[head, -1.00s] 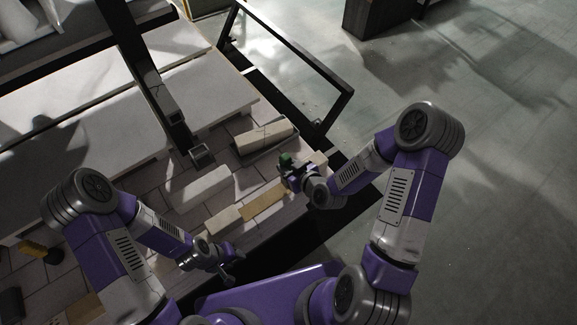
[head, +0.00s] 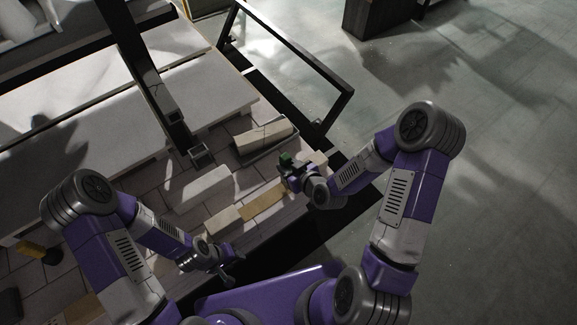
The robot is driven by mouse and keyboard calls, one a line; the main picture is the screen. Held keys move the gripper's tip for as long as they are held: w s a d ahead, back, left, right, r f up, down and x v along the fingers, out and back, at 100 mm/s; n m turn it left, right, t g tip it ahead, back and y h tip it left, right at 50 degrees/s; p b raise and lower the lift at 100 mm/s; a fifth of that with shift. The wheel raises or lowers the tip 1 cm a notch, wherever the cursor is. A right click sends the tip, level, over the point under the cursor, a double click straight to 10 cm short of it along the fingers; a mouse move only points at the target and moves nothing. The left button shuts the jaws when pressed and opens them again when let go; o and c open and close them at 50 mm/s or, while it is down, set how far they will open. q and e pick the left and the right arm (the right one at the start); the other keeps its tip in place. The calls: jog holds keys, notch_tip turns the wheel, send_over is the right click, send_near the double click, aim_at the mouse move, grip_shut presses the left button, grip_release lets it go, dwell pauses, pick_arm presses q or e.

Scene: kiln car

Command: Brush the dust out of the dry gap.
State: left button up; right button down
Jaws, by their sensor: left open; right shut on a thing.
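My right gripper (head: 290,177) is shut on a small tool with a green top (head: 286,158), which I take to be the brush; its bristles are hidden. It is over the front row of bricks, between a yellowish brick (head: 264,203) and a pale brick (head: 319,159) at the row's right end. The gap there is mostly hidden by the gripper, and I cannot make out dust or whether the brush touches anything. My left gripper (head: 229,268) is open and empty, low in front of another pale brick (head: 225,221) of the same row.
Behind the row lie a pale grey block (head: 203,187) and a tray holding a long brick (head: 263,135). A dark post (head: 158,95) rises from a square socket (head: 201,156). A black frame (head: 300,57) borders the car's far right. A yellow-and-black thing (head: 36,251) lies at left.

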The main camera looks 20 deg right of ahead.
jog(key=shift+d, duration=0.1)
dwell(0.3)
jog(key=shift+w+d+b, duration=0.2)
jog(key=shift+d+b, duration=0.15)
jog(key=shift+d, duration=0.05)
jog(key=shift+f+b, duration=0.95)
dwell(1.3)
